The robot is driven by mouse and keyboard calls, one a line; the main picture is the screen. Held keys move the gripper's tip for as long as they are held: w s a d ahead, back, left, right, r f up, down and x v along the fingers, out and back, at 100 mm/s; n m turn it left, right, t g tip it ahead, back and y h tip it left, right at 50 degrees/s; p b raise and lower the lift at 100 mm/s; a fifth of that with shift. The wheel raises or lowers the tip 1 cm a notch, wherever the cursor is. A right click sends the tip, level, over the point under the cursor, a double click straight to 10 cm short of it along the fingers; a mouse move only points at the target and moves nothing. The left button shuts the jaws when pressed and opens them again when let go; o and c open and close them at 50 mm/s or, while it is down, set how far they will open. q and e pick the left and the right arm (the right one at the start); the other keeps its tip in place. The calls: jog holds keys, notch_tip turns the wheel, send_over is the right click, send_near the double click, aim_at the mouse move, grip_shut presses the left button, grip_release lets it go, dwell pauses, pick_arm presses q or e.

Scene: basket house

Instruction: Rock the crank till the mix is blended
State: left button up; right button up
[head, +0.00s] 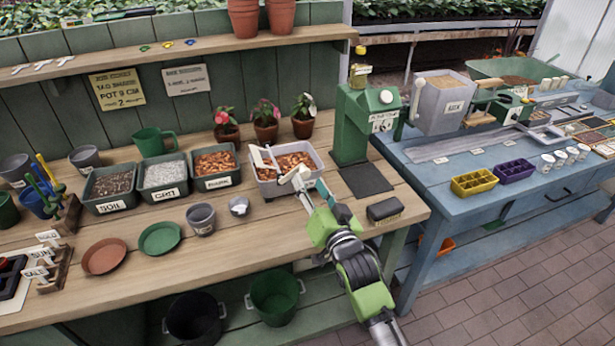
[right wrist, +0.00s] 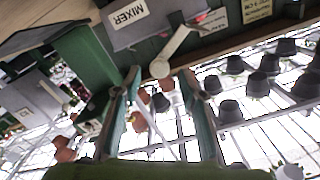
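The mixer is a grey tub (head: 319,160) holding brown chips, on the wooden bench. Its MIXER label (right wrist: 127,15) shows in the right wrist view, which looks upside down. A pale crank arm with a round knob (right wrist: 160,69) reaches from the tub toward my right gripper; a pale lever (head: 262,158) shows on the tub in the head view. My right gripper (head: 298,177) is at the tub's front side. In its wrist view the two fingers (right wrist: 162,80) stand apart, with the knob just beyond and between the tips. Contact is not clear. My left gripper is not in view.
A green press (head: 352,125) stands right of the mixer, with a brush (head: 384,210) in front. A bark tray (head: 218,182) and a small grey pot (head: 201,218) stand to the left. Potted flowers (head: 266,130) stand behind.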

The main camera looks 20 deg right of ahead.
jog(key=shift+w, duration=1.35)
jog(key=shift+c, duration=0.5)
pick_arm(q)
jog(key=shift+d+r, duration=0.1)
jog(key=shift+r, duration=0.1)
pick_arm(e)
grip_shut()
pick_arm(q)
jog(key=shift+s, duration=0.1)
